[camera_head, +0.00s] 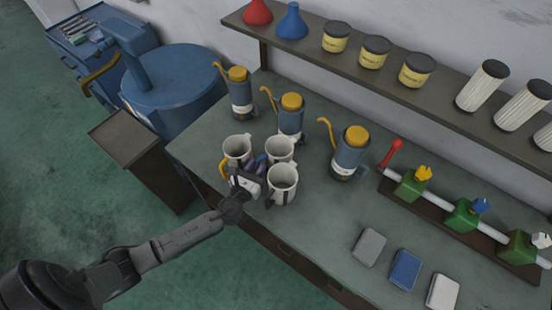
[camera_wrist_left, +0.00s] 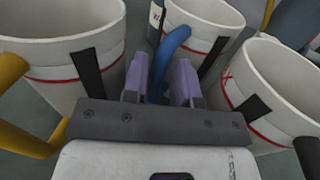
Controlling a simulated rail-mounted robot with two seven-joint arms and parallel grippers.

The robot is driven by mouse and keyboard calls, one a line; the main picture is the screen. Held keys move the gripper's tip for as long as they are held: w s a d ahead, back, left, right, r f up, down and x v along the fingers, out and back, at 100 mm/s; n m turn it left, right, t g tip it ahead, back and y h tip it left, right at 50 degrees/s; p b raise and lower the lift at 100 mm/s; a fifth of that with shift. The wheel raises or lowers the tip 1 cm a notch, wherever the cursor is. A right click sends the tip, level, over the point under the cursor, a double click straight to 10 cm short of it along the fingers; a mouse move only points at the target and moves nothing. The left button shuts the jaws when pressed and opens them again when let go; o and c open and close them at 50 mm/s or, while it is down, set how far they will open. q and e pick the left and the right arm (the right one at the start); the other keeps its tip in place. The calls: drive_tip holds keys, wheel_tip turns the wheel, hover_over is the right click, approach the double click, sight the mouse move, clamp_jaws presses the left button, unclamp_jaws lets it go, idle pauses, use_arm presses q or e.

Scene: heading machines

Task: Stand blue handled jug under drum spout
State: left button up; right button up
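Three white jugs stand close together near the bench's front edge. The blue handled jug (camera_head: 281,148) is the back right one; in the left wrist view it (camera_wrist_left: 208,22) is in the middle, its blue handle curving toward me. My left gripper (camera_head: 258,172) reaches in between the jugs. My right gripper is not in view.
The yellow handled jug (camera_head: 237,147) and black handled jug (camera_head: 283,186) flank my gripper closely. Several blue oil cans, one here (camera_head: 349,155), stand behind. A low brown-topped stand (camera_head: 123,138) is by the drum. A valve pipe (camera_head: 462,214) lies right.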

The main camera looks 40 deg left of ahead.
use_arm(q)
drive_tip(key=shift+w+a, duration=0.15)
drive_tip(key=shift+w, duration=0.55)
clamp_jaws()
